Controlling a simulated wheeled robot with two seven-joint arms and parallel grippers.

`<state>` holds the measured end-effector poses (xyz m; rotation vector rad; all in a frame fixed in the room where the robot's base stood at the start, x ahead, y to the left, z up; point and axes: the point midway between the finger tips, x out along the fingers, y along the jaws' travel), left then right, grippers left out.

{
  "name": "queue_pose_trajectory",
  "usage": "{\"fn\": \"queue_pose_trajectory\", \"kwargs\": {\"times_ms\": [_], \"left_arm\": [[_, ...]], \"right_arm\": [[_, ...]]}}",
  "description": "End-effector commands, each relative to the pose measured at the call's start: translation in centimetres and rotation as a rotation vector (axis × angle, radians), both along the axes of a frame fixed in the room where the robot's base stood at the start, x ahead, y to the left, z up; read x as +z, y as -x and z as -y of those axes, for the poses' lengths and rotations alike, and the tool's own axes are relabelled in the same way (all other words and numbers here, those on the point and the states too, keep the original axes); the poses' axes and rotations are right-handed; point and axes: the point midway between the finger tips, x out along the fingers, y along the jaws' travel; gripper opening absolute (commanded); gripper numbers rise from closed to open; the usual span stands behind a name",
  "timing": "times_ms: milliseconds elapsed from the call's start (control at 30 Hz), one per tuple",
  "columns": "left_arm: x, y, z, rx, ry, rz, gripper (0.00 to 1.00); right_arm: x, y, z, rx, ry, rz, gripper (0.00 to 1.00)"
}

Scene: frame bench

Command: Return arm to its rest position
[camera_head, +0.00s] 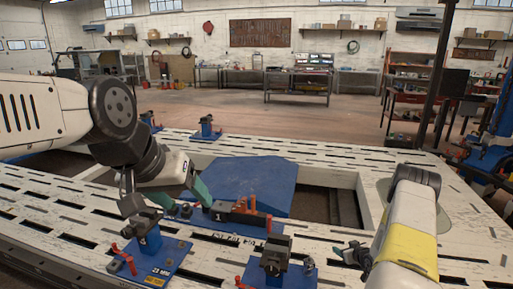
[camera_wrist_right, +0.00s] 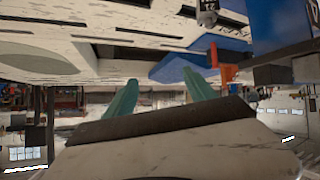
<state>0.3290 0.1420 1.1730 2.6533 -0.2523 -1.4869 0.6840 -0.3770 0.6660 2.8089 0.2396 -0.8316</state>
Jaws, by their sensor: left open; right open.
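My left arm (camera_head: 60,110) reaches in from the left in the head view. My left gripper (camera_head: 165,195) points down over the front bench beam with its teal fingers spread wide. One finger is by the blue-based clamp "3" and the other by the black clamp block "1" (camera_head: 245,216); contact cannot be told. My right arm (camera_head: 408,225) lies over the right side of the bench. My right gripper (camera_head: 352,254) is low by the bench top, partly hidden by the arm. In the right wrist view its two teal fingers (camera_wrist_right: 160,78) are apart with nothing held between them.
The pale slotted frame bench (camera_head: 330,150) surrounds a blue wedge-shaped panel (camera_head: 240,180). Front clamps stand on blue plates (camera_head: 150,262), one near the dark clamp (camera_head: 273,256) left of my right gripper. Smaller clamps (camera_head: 207,128) stand at the back. The right bench top is mostly clear.

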Motion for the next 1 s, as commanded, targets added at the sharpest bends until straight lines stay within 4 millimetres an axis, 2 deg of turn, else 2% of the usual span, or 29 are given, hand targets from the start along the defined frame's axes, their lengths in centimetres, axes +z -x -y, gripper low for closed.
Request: {"fn": "queue_pose_trajectory", "kwargs": {"times_ms": [33, 200, 333, 467, 500, 567, 700, 867, 1000], "left_arm": [[0.0, 0.0, 0.0, 0.0, 0.0, 0.0, 0.69], [0.0, 0.0, 0.0, 0.0, 0.0, 0.0, 0.69], [0.0, 0.0, 0.0, 0.0, 0.0, 0.0, 0.69], [0.0, 0.0, 0.0, 0.0, 0.0, 0.0, 0.69], [0.0, 0.0, 0.0, 0.0, 0.0, 0.0, 0.69], [0.0, 0.0, 0.0, 0.0, 0.0, 0.0, 0.69], [0.0, 0.0, 0.0, 0.0, 0.0, 0.0, 0.69], [0.0, 0.0, 0.0, 0.0, 0.0, 0.0, 0.69], [0.0, 0.0, 0.0, 0.0, 0.0, 0.0, 0.69]], "right_arm": [[3.7, -1.6, 0.3, -0.01, 0.023, -0.006, 0.63], [13.9, -3.7, 0.1, -0.067, 0.065, -0.066, 0.63], [21.6, -3.6, -1.1, -0.112, 0.076, -0.106, 0.63], [28.8, -2.0, -3.2, -0.152, 0.07, -0.144, 0.63], [30.9, -1.2, -3.9, -0.163, 0.065, -0.155, 0.63], [33.9, 0.2, -5.2, -0.177, 0.055, -0.172, 0.63], [40.1, 4.5, -8.5, -0.202, 0.019, -0.214, 0.63], [45.6, 10.9, -12.5, -0.212, -0.035, -0.264, 0.63], [48.8, 17.5, -16.0, -0.204, -0.09, -0.314, 0.63]]}}
